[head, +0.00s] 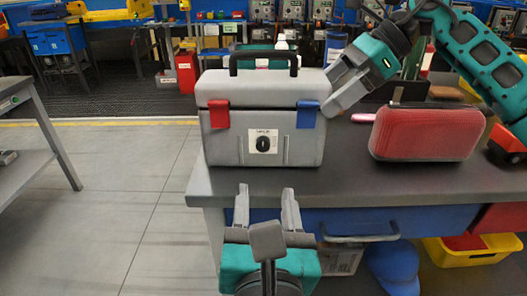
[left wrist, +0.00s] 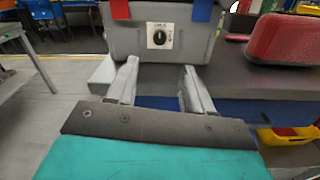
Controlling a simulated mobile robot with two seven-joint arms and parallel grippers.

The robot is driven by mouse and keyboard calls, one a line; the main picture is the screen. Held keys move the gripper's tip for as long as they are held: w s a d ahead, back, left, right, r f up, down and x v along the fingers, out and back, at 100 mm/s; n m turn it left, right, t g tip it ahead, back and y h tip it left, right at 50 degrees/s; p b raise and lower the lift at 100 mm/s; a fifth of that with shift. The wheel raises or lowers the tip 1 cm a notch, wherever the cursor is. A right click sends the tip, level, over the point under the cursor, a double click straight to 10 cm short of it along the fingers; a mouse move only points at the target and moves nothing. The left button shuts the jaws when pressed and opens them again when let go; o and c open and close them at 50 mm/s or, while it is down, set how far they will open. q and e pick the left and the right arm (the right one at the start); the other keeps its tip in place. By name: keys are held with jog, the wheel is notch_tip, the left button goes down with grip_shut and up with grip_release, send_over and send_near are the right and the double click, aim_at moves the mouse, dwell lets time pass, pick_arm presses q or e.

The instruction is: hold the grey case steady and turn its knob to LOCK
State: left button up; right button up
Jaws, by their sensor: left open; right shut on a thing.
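The grey case (head: 225,150) stands upright on the dark bench top, with a black carry handle, a red latch (head: 218,114) and a blue latch (head: 307,115). Its black knob (head: 263,144) sits on a white label on the front face and also shows in the left wrist view (left wrist: 159,37). The label's lettering is too small to read. My left gripper (head: 267,196) is open and empty in front of the bench, below and apart from the knob. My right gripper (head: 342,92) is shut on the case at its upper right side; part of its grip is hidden.
A red zipped case (head: 425,133) lies right of the grey case, with a pink object (head: 363,117) behind. The bench front has a blue drawer (head: 360,222) with a handle. A yellow bin (head: 475,250) and blue cap (head: 394,265) are below. Floor to the left is clear.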

aim_at(263, 148)
pick_arm(q)
jog(key=w, duration=1.1)
jog(key=shift+w+a, duration=0.15)
jog(key=shift+w, duration=0.2)
jog(key=shift+c, duration=0.2)
grip_shut()
